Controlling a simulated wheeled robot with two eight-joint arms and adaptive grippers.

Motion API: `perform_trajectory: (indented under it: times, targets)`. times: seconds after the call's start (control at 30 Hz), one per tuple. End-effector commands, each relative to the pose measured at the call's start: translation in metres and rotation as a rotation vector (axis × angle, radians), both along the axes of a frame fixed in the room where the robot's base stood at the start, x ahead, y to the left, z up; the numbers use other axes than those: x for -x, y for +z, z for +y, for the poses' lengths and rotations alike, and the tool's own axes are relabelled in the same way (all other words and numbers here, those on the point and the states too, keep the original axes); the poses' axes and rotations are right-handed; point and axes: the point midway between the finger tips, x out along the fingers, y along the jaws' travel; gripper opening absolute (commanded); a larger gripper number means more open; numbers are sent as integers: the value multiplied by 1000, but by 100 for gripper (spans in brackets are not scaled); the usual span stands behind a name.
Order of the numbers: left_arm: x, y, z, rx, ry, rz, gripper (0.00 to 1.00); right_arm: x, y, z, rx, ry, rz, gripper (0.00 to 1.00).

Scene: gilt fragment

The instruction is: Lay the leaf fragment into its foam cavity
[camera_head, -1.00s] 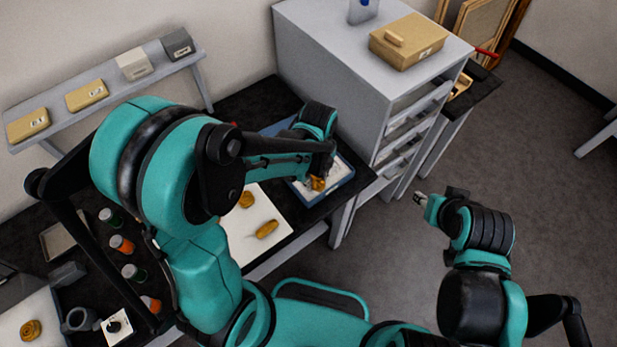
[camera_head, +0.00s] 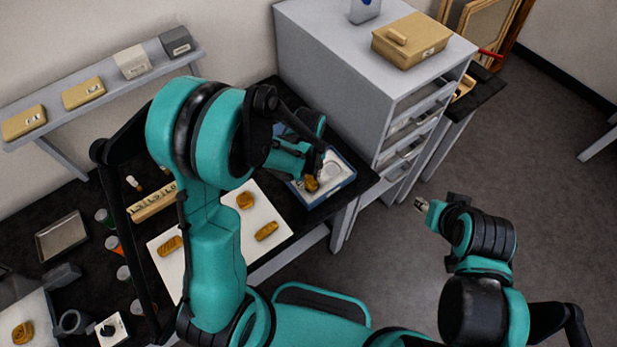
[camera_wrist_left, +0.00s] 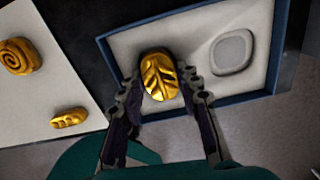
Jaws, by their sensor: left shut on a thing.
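The gold leaf fragment (camera_wrist_left: 160,76), an oval with raised veins, is between the fingers of my left gripper (camera_wrist_left: 158,88). It also shows in the head view (camera_head: 311,184). My left gripper (camera_head: 314,178) is shut on it, over the left part of the white foam in a blue-rimmed tray (camera_wrist_left: 190,108). I cannot tell whether the fragment touches the foam. A rounded foam cavity (camera_wrist_left: 232,52) lies empty to the right of the fragment; it shows in the head view too (camera_head: 331,169). My right gripper (camera_head: 421,204) is over the floor, away from the table; its jaws are too small to read.
A white board (camera_head: 222,262) with several gold pieces lies left of the tray, a spiral piece (camera_wrist_left: 18,56) among them. A grey drawer cabinet (camera_head: 335,75) rises close behind the tray. Jars and a metal tray (camera_head: 62,237) stand farther left.

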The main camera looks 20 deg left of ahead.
Motion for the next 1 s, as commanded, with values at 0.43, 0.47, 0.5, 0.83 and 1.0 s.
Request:
perform_trajectory:
  times: [0.43,0.47,0.5,0.83,1.0]
  targets:
    - [2,-15,-1,2,-1,5,54,0,-14,0,0,0,0,40]
    - [2,-15,-1,2,-1,4,54,0,-14,0,0,0,0,40]
    - [2,-14,-1,2,-1,4,54,0,-14,0,0,0,0,40]
    - [1,-12,0,1,0,1,54,0,-13,0,0,0,0,40]
    - [0,-9,0,0,0,0,54,0,-10,0,0,0,0,40]
